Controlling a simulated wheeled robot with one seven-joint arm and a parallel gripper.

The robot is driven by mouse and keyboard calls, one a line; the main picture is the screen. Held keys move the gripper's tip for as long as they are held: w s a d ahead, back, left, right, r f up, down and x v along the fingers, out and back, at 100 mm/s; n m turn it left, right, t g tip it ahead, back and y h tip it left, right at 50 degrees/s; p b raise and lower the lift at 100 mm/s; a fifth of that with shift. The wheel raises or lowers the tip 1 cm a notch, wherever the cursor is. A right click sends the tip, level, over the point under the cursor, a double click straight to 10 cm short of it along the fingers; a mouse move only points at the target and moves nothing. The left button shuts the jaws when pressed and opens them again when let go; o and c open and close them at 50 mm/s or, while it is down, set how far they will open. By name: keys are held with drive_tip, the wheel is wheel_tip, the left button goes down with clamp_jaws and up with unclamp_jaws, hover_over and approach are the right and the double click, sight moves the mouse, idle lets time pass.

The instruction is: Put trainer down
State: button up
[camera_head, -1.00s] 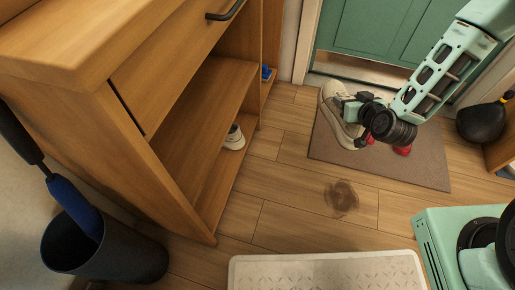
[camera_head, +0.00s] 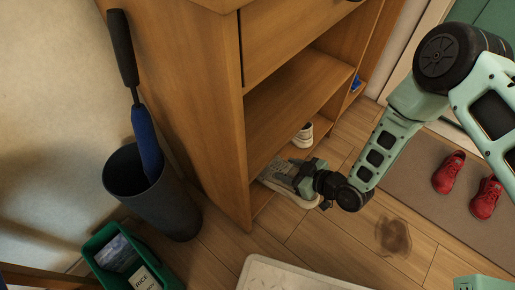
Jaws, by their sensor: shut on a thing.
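A beige-grey trainer (camera_head: 280,174) with a pale sole is at the front of the lowest shelf (camera_head: 262,200) of the wooden shoe cabinet (camera_head: 200,110). My gripper (camera_head: 302,176) is shut on the trainer from its right side. Part of the trainer is hidden behind my gripper. I cannot tell whether its sole touches the shelf or hangs just above it. Another white shoe (camera_head: 304,136) stands farther back along the low shelf, apart from the held trainer.
Red shoes (camera_head: 448,172) sit on the brown doormat (camera_head: 408,170) at right. A dark stain (camera_head: 393,236) marks the floor. A dark bin (camera_head: 150,200) with an umbrella (camera_head: 146,140) and a green crate (camera_head: 105,238) stand at left. A pale mat (camera_head: 290,275) lies in front.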

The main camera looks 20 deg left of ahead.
drive_tip(key=w+a+b, duration=0.1)
drive_tip(key=a, duration=0.3)
drive_tip(key=w+a+b, duration=0.2)
drive_tip(key=a, duration=0.2)
drive_tip(key=w+a+b, duration=0.2)
drive_tip(key=a, duration=0.2)
drive_tip(key=shift+w+a, duration=0.2)
drive_tip(key=shift+a, duration=0.15)
drive_tip(key=f+b, duration=0.1)
drive_tip(key=a+f+b, duration=0.1)
drive_tip(key=f+b, duration=0.1)
drive_tip(key=shift+w+f, duration=0.2)
drive_tip(key=shift+f, duration=0.1)
drive_tip(key=shift+r, duration=0.1)
drive_tip(key=o, duration=1.6)
drive_tip(key=shift+f, duration=0.2)
drive_tip(key=shift+d, duration=0.1)
